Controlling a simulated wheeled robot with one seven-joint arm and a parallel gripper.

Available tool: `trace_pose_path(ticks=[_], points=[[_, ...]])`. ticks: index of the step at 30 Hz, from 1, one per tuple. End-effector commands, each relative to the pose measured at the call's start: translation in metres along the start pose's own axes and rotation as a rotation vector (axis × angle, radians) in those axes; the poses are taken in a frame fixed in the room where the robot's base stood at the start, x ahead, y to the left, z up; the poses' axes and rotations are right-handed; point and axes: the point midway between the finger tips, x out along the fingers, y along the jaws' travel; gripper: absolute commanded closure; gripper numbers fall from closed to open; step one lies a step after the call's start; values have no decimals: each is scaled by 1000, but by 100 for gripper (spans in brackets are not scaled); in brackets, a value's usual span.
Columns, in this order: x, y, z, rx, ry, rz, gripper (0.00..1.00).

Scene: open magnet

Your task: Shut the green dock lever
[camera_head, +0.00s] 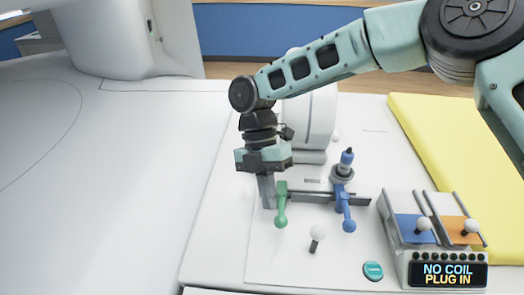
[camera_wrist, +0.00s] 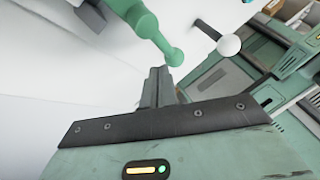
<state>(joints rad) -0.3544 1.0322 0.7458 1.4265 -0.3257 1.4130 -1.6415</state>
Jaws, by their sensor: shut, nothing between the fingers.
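The green dock lever (camera_head: 281,208) hangs from the left end of a dark rail, its round knob low and toward the front. It also shows in the wrist view (camera_wrist: 150,28), its arm coming from the top left and its knob just beyond the fingertips. My gripper (camera_head: 267,204) points down just left of the lever, very close to it. In the wrist view, my gripper's fingers (camera_wrist: 160,82) are together with nothing between them. I cannot tell whether the fingers touch the lever.
A blue lever (camera_head: 346,210) with a blue-topped post stands right of the green one. A white ball knob (camera_head: 317,232) is in front. A teal button (camera_head: 373,271) and a console (camera_head: 447,273) reading "NO COIL PLUG IN" are at front right. A yellow pad (camera_head: 435,130) lies behind.

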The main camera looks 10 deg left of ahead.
Motion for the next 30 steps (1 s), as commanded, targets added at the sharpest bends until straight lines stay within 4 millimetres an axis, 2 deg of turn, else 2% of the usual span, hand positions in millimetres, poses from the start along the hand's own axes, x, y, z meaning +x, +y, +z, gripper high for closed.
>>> trace_pose_path(ticks=[12,18,24,30], points=[[-94,2,0,0,-1,7,100],[-130,1,-1,-1,-1,6,100],[-150,1,-1,0,-1,4,100],[-156,0,-1,-1,0,2,100]])
